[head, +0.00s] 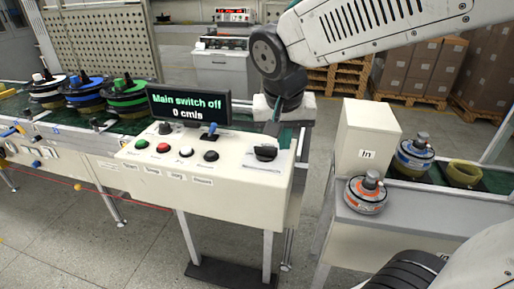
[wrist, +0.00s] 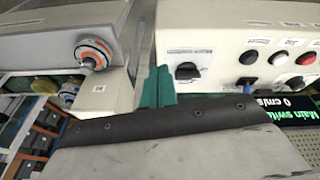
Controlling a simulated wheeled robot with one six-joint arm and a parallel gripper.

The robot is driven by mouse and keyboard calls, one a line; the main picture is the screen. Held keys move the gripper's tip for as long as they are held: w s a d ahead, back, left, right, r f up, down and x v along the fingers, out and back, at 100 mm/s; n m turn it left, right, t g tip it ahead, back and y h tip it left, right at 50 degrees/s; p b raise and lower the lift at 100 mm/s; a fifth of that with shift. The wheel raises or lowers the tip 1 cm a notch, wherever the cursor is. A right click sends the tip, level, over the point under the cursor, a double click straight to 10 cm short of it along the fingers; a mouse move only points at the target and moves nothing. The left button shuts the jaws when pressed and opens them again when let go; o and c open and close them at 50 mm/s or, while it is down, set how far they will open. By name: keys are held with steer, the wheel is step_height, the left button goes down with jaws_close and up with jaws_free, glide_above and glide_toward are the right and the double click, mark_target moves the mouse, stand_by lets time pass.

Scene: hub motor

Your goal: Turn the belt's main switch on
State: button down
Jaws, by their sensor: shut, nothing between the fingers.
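The belt's control box (head: 215,185) is cream coloured. Its display (head: 188,106) reads "Main switch off" and "0 cm/s". The main switch (head: 265,153) is a black rotary knob on a pale label plate at the right end of the sloped top. In the wrist view the knob (wrist: 187,72) sits just right of my fingers. My gripper (wrist: 158,86) has teal fingers, shut and empty, apart from the knob. In the head view my gripper (head: 279,112) is above and behind the knob, partly hidden by my wrist.
Green, red, white and black buttons (head: 186,151) line the box left of the knob, with a blue-tipped lever (head: 209,132) behind. An "In" box (head: 367,140) and an orange-ringed hub motor (head: 366,193) stand right. Several motors (head: 127,97) sit on the left belt.

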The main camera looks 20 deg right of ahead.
steer(key=w+a+f+m+t, duration=0.1)
steer(key=w+a+f+m, duration=0.1)
steer(key=w+a, duration=0.3)
steer(key=w, duration=0.3)
steer(key=shift+w+f+h, duration=0.2)
steer(key=shift+f+h, duration=0.05)
steer(key=shift+h, duration=0.05)
steer(key=shift+f, duration=0.1)
glide_toward(259, 156)
steer(key=f, duration=0.1)
steer(key=s+f, duration=0.1)
steer(key=f, duration=0.1)
steer(key=a+f, duration=0.1)
steer(key=f, duration=0.1)
steer(key=shift+s+f, duration=0.2)
steer(key=shift+s, duration=0.05)
steer(key=shift+w+d+r, duration=0.2)
steer(key=shift+w+d, duration=0.5)
steer(key=shift+w, duration=0.35)
steer(key=shift+w+d, duration=0.3)
steer(key=shift+w, duration=0.15)
steer(key=shift+w+d+m, duration=0.1)
steer(key=shift+d+m, duration=0.05)
steer(key=shift+m, duration=0.15)
